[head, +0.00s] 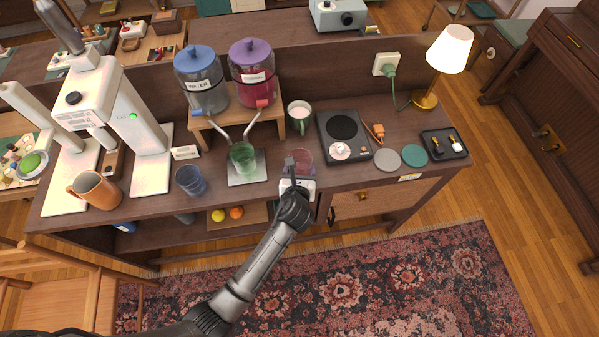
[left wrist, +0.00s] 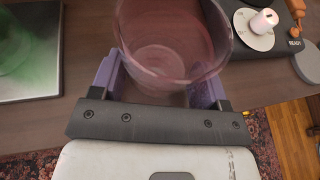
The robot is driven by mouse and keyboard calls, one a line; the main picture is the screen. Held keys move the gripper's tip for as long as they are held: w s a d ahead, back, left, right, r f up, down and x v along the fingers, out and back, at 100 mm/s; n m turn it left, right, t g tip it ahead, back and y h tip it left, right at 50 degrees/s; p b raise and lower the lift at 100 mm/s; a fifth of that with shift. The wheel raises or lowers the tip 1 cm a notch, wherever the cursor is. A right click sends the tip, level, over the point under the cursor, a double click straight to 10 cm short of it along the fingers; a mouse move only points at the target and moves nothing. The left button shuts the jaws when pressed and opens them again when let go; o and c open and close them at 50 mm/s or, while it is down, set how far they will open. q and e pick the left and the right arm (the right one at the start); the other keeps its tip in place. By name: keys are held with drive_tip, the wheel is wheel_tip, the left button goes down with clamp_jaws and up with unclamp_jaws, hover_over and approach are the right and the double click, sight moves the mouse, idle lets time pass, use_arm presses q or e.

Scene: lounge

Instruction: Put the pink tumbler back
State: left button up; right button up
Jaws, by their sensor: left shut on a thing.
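The pink tumbler (head: 304,157) is a clear pinkish glass near the front edge of the cabinet top in the head view. My left gripper (head: 298,172) is shut on it from the front. In the left wrist view the pink tumbler (left wrist: 172,45) stands between the two purple finger pads of my left gripper (left wrist: 163,85). I cannot tell whether its base touches the wood. The gripper hides part of the glass in the head view. My right gripper is not in view.
A green tumbler (head: 242,158) stands on a pale square mat (head: 236,180) to the left, with a blue tumbler (head: 190,181) beyond it. A hot plate (head: 356,155) is to the right. Two drink dispensers (head: 253,88) and a mug (head: 299,117) stand behind.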

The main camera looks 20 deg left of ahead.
use_arm(q)
drive_tip(key=o, duration=1.1)
drive_tip(key=shift+c, duration=0.2)
drive_tip(key=shift+s+r, duration=0.25)
drive_tip(key=p+v, duration=0.2)
drive_tip(key=v, duration=0.9)
drive_tip(key=shift+s+p, duration=0.15)
drive_tip(key=shift+p, duration=0.15)
drive_tip(key=shift+d, duration=0.1)
